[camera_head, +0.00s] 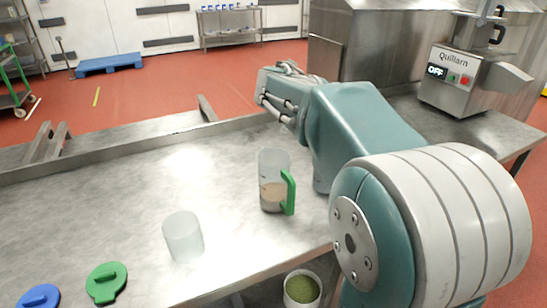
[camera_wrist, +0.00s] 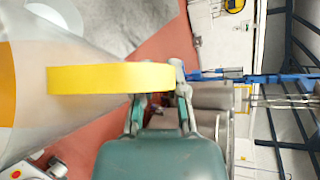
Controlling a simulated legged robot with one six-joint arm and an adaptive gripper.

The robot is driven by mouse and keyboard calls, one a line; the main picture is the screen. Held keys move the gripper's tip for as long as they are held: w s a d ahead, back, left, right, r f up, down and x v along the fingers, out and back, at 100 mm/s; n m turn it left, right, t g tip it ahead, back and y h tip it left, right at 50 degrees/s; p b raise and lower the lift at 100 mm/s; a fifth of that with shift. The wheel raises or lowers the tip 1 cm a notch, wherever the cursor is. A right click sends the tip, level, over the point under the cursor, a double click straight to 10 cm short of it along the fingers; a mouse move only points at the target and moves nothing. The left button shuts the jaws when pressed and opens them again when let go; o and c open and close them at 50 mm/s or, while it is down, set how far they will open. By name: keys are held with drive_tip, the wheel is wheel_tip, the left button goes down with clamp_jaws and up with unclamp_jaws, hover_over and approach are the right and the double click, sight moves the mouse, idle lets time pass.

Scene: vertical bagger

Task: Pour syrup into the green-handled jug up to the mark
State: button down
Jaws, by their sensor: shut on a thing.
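The green-handled jug (camera_head: 274,168) stands upright on the steel table. It is clear, with a tan content in its lower part; I cannot make out its mark. My gripper (camera_wrist: 155,98) is shut on a yellow bar-like part, seemingly a yellow handle (camera_wrist: 100,78). A pale, widening surface (camera_wrist: 85,52) lies behind the yellow part in the wrist view; I cannot tell whether it belongs to the held thing. In the head view my gripper (camera_head: 278,95) is above and behind the jug, and what it holds is not visible there.
A clear cup (camera_head: 183,238) stands left of the jug on the table (camera_head: 100,200). A green lid (camera_head: 106,283) and a blue lid (camera_head: 39,297) lie front left. A white bucket (camera_head: 302,290) of green stuff is below the front edge. A machine (camera_head: 455,80) reading OFF stands right.

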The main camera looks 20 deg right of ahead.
drive_tip(key=shift+s+d+f+m+y, duration=0.25)
drive_tip(key=shift+d+f+y, duration=0.15)
drive_tip(key=shift+f, duration=0.1)
drive_tip(key=shift+s+d+f+m+y, duration=0.25)
drive_tip(key=shift+d+f+y, duration=0.1)
drive_tip(key=shift+f, duration=0.1)
drive_tip(key=shift+s+d+f+m+t+y, duration=0.15)
drive_tip(key=shift+d+f+m+y, duration=0.15)
drive_tip(key=shift+f, duration=0.25)
drive_tip(key=shift+s+d+f+m+t+y, duration=0.1)
drive_tip(key=shift+d+f+m+t+y, duration=0.1)
drive_tip(key=shift+f+y, duration=0.3)
drive_tip(key=shift+s+d+f+m+t+y, duration=0.15)
drive_tip(key=shift+d+f+m+y, duration=0.1)
drive_tip(key=shift+f, duration=0.35)
drive_tip(key=shift+a, duration=0.1)
